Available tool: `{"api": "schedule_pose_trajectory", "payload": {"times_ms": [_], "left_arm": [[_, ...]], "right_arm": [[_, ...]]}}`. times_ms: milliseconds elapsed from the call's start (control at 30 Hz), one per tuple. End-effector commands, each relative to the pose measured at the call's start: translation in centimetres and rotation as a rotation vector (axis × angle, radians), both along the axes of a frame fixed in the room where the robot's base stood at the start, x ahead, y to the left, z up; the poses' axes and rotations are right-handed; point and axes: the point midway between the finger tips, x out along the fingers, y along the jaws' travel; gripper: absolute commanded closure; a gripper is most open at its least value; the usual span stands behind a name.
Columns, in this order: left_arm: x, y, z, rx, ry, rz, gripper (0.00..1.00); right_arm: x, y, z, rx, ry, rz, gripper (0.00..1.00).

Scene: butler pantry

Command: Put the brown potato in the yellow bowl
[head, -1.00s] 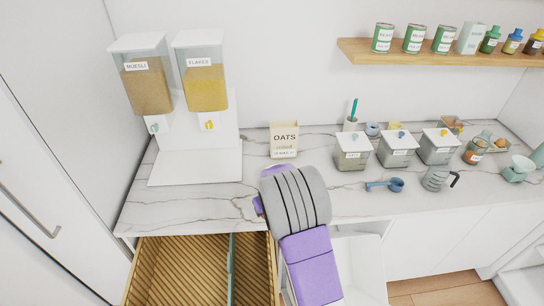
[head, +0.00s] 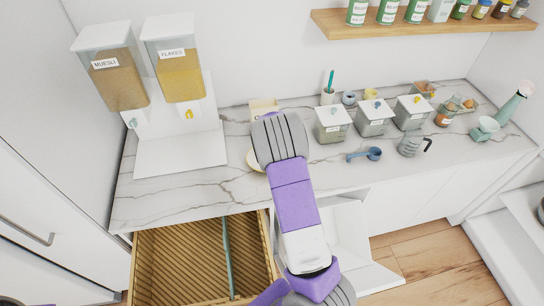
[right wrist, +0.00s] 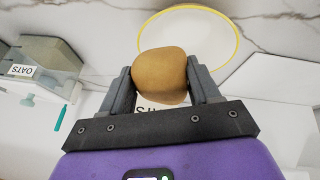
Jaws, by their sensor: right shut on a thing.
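The brown potato (right wrist: 162,72) is held between the two dark fingers of my right gripper (right wrist: 160,88) in the right wrist view. The yellow bowl (right wrist: 218,48), white inside with a yellow rim, lies beyond the potato in that view, and the potato overlaps its near part. The gap between potato and bowl cannot be judged. In the head view a sliver of the bowl (head: 255,160) shows left of my right arm, on the marble counter. My right fingers and the potato are hidden behind the arm there. My left gripper is not in view.
Cereal dispensers (head: 180,75) stand on the counter (head: 165,195) at left. The oats box (head: 262,106) is behind my arm. An open drawer (head: 190,260) juts out below.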

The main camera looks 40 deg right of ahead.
Motion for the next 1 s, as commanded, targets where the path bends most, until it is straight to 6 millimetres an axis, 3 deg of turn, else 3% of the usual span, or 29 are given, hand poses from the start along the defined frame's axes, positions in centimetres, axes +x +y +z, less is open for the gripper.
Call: {"api": "schedule_pose_trajectory", "payload": {"times_ms": [267,833,867,1000], "left_arm": [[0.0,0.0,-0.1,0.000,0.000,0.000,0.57],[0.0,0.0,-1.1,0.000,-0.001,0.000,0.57],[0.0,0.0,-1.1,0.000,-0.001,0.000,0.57],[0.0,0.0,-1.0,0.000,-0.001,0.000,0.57]], "right_arm": [[-0.1,0.0,-3.5,0.001,0.002,-0.001,0.74],[0.0,0.0,-4.5,0.000,-0.001,0.000,0.74],[0.0,0.1,-4.5,0.001,0.000,0.001,0.35],[0.0,0.0,-4.4,0.001,0.000,0.000,0.14]]}}
